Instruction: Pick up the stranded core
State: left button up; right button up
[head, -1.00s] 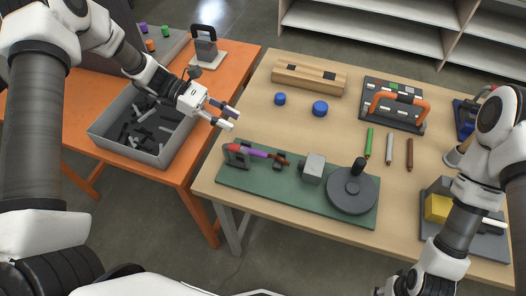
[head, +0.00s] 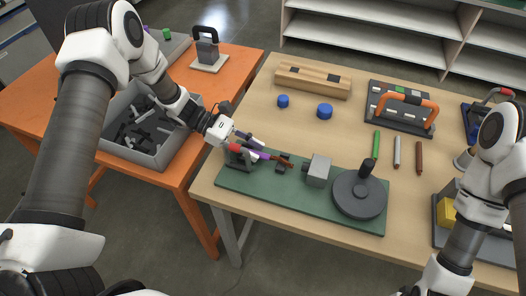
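A purple cable piece (head: 257,155) with a reddish-brown end lies along the left part of the green board (head: 230,183); the brown end, perhaps the stranded core (head: 284,163), points right toward the grey block. A dark stand with a red handle (head: 235,148) is at its left end. My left gripper (head: 250,144) is over the left end of the cable, close to the red handle. Its fingers look apart, with one partly hidden, and I cannot tell whether they touch the cable. My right arm comes in at the right; its gripper is out of view below.
A grey block (head: 318,170) and a dark round crank wheel (head: 360,194) stand right on the board. Green, grey and brown rods (head: 419,158), blue caps (head: 325,111) and a wooden block (head: 312,81) lie behind. A grey bin (head: 154,158) stands on the orange table.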

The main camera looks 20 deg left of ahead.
pick_arm(q)
jog(key=shift+s+d+f, duration=0.1)
jog(key=shift+d+f, duration=0.1)
jog(key=shift+d, duration=0.4)
grip_shut()
